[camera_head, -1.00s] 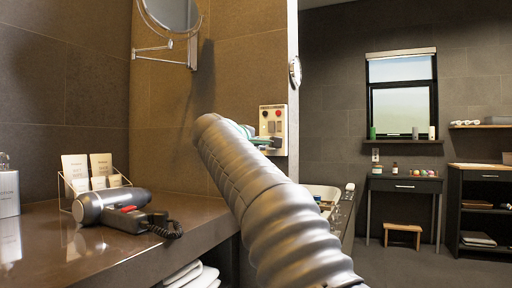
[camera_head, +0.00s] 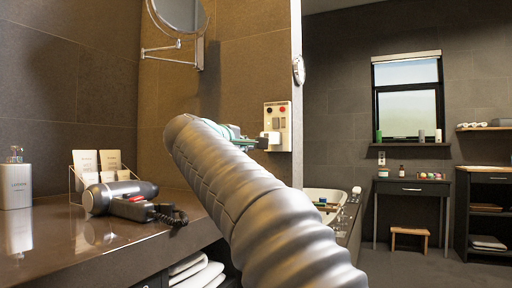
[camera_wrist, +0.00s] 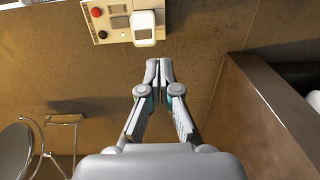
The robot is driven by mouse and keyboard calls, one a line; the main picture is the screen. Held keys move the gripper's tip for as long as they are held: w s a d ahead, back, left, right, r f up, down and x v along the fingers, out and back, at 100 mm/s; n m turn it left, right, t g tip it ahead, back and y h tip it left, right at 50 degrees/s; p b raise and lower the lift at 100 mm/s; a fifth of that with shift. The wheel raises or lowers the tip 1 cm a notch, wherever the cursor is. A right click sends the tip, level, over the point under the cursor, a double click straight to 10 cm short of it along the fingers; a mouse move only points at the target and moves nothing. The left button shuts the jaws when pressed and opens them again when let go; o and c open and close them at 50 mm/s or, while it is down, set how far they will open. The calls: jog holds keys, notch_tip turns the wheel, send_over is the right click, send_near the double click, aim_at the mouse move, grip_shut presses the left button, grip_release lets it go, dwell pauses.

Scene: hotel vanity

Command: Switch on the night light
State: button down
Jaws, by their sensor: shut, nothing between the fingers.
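A pale wall panel (camera_head: 284,146) is mounted at the end of the brown tiled wall. It carries a red and a black button, and it also shows at the top of the wrist view (camera_wrist: 108,7). A white box-like unit, which looks like the night light (camera_wrist: 144,36), sticks out from its right part in the wrist view. I cannot tell whether it is lit. My gripper (camera_wrist: 159,72) is shut and empty, with its tips just below and slightly right of the unit in the picture. In the head view my arm hides part of the gripper.
A brown counter (camera_head: 60,254) on the left holds a hair dryer (camera_head: 118,196), a card rack and a soap dispenser (camera_head: 15,183). A round mirror (camera_head: 180,14) is on the wall above. A brown ledge (camera_wrist: 275,110) stands right of my gripper in the wrist view.

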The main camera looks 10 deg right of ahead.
jog(key=v, duration=0.5)
jog(key=shift+s+f, duration=0.15)
jog(key=shift+f, duration=0.25)
jog(key=shift+a, duration=0.1)
